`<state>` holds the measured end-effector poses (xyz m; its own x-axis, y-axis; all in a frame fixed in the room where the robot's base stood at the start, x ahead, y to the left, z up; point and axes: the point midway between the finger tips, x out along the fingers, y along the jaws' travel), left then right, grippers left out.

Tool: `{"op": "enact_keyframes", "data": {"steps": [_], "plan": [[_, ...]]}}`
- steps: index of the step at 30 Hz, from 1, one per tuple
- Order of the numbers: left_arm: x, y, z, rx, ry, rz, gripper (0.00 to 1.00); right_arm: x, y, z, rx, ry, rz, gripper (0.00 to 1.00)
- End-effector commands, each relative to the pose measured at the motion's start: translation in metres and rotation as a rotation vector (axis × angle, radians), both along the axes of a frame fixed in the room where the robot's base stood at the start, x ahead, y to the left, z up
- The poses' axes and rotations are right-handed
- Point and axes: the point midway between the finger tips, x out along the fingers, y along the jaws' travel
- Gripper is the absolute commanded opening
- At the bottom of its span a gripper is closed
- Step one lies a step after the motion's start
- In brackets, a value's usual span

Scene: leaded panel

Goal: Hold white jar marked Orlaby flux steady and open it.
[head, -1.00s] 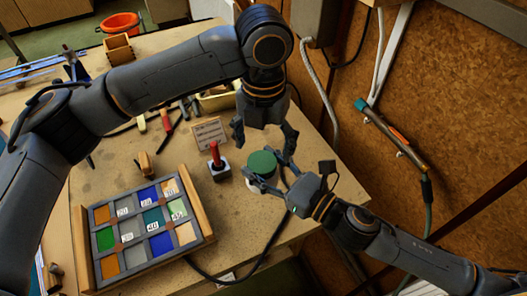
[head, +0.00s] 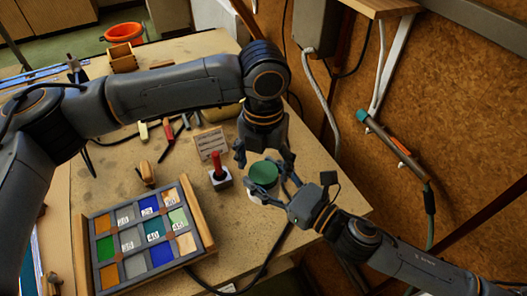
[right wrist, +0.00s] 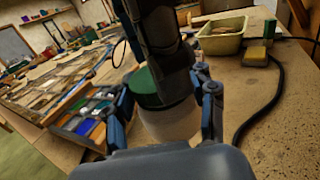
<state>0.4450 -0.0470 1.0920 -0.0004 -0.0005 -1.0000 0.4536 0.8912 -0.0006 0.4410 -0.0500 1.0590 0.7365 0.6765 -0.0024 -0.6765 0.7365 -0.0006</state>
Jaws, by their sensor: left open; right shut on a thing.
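The white jar has a green lid (head: 263,173) and stands upright near the table's right edge; its marking cannot be read. In the right wrist view its white body (right wrist: 172,123) shows below the lid. My right gripper (head: 274,191) is shut on the jar's body, with one finger on each side in the right wrist view (right wrist: 163,120). My left gripper (head: 264,158) is open, pointing down just above the lid, its fingers spread to either side. In the right wrist view my left gripper hides part of the lid, and I cannot tell whether it touches it.
A frame of coloured glass samples (head: 145,240) lies at the front left. A cable runs along the table's front edge.

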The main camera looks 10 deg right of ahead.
Motion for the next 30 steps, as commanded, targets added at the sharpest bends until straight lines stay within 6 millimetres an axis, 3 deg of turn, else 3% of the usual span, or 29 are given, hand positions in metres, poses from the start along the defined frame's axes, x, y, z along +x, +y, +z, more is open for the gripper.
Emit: {"op": "enact_keyframes", "data": {"steps": [11,19,21,22,24,30], "plan": [[0.0000,0.0001,-0.0071,0.000,0.000,0.000,0.76,0.0000,0.0001,0.0010,0.001,-0.001,0.000,0.00],[0.0000,0.0001,-0.0069,0.000,0.000,0.000,0.21,0.0000,0.0001,0.0011,0.001,-0.001,0.001,0.00],[0.0000,0.0001,-0.0069,0.001,0.000,0.000,0.19,0.0000,0.0003,0.0012,0.001,-0.001,0.001,0.00],[0.0001,0.0002,-0.0069,0.001,0.000,0.000,0.63,0.0001,0.0002,0.0012,0.001,-0.002,0.001,0.00],[0.0001,0.0002,-0.0069,0.001,0.000,0.000,0.77,0.0001,0.0002,0.0012,0.001,-0.002,0.001,0.00],[0.0000,0.0001,-0.0068,0.000,0.000,0.000,0.79,0.0001,0.0002,0.0011,0.001,-0.002,0.001,0.00]]}}
